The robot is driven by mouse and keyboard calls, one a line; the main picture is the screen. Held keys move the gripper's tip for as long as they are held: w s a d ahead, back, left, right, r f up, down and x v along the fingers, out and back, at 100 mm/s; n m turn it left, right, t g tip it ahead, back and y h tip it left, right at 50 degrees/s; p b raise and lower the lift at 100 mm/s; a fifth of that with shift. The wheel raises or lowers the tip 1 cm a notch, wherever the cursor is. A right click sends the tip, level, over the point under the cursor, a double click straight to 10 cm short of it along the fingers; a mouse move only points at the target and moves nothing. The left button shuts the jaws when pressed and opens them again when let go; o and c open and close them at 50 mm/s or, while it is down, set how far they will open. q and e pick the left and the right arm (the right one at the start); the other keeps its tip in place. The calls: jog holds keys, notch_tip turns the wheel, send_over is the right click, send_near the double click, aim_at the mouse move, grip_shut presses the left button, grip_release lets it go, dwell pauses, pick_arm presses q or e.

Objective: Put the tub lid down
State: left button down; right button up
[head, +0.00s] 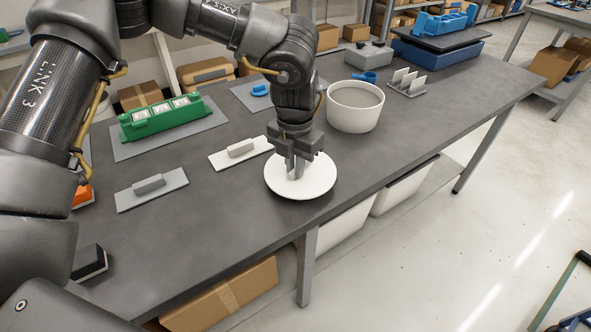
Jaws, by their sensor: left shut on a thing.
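The tub lid (312,186) is a round white disc near the front edge of the dark table. My left gripper (295,172) points down at it from above and is shut on its raised middle part; the fingers hide most of that part. I cannot tell whether the lid touches the table or hangs just above it. The open white tub (354,108) stands behind and to the right of the lid, upright and apart from it. My right gripper is not in view.
Left of the lid are a white plate with a block (240,150), a grey plate with a block (151,189) and a green holder (160,117) on a mat. A rack with white cards (407,82) stands right of the tub. The table (430,115) is clear at front right.

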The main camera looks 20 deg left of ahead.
pick_arm(q)
notch_tip(320, 180, down, 2)
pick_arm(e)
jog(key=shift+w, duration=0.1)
pick_arm(q)
jog(key=shift+f, duration=0.1)
jog(key=c, duration=1.5)
grip_release()
jog(key=shift+o, duration=0.2)
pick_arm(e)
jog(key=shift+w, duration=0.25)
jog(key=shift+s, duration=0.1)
